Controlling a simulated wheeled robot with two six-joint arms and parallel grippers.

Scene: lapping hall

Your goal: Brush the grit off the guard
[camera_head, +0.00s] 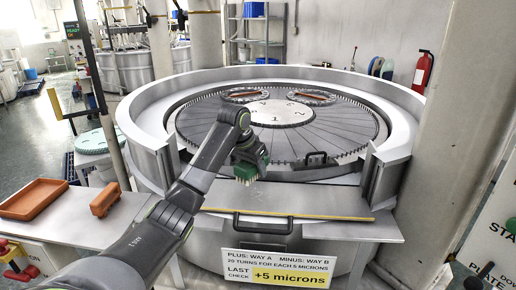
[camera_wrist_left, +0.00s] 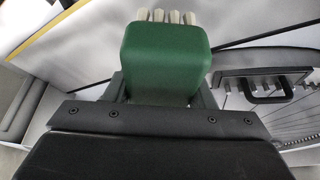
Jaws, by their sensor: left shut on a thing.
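My left gripper (camera_head: 247,148) is shut on a green brush (camera_head: 249,168) with pale bristles. It holds the brush above the grey guard panel (camera_head: 310,197) at the front of the round machine, with the bristles pointing down. The guard has a yellow strip along its front edge and a black handle (camera_head: 263,222) below. In the left wrist view the green brush (camera_wrist_left: 165,60) fills the middle, its bristle tips at the top. I cannot tell whether the bristles touch the guard. No grit can be made out on it. My right gripper is not in view.
The round machine (camera_head: 405,105) has a raised grey rim and a toothed plate inside. A black handle (camera_head: 316,158) stands behind the guard. An orange tray (camera_head: 32,199) and an orange block (camera_head: 105,199) lie on the left bench. A pillar (camera_head: 465,120) stands at right.

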